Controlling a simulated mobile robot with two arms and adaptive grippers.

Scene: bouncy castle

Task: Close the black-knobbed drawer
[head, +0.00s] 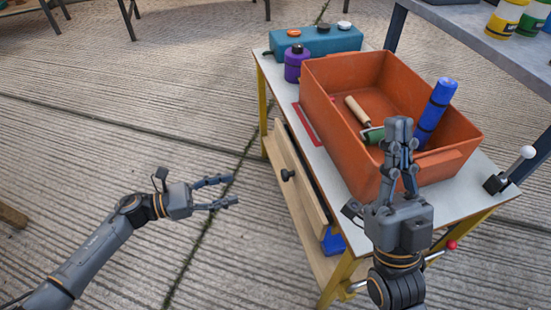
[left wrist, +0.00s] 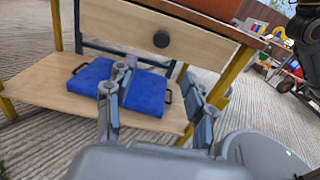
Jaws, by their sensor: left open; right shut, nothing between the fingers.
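The drawer (head: 300,192) is a pale wooden front with a round black knob (head: 288,175), under the workbench top. It stands pulled out, with a dark gap behind its front. My left gripper (head: 232,191) is open and empty, to the left of the knob and apart from it. In the left wrist view the drawer front (left wrist: 115,28) and knob (left wrist: 161,39) are ahead, beyond the open fingers. My right gripper (head: 399,128) is shut and empty, in front of the orange crate and partly hiding it.
The workbench (head: 330,165) holds the orange crate (head: 340,128) with a roller and blue cylinder inside. A teal box (head: 330,41) and purple bottle (head: 296,66) stand behind. A blue case (left wrist: 140,88) lies on the lower shelf. The floor left of the bench is clear.

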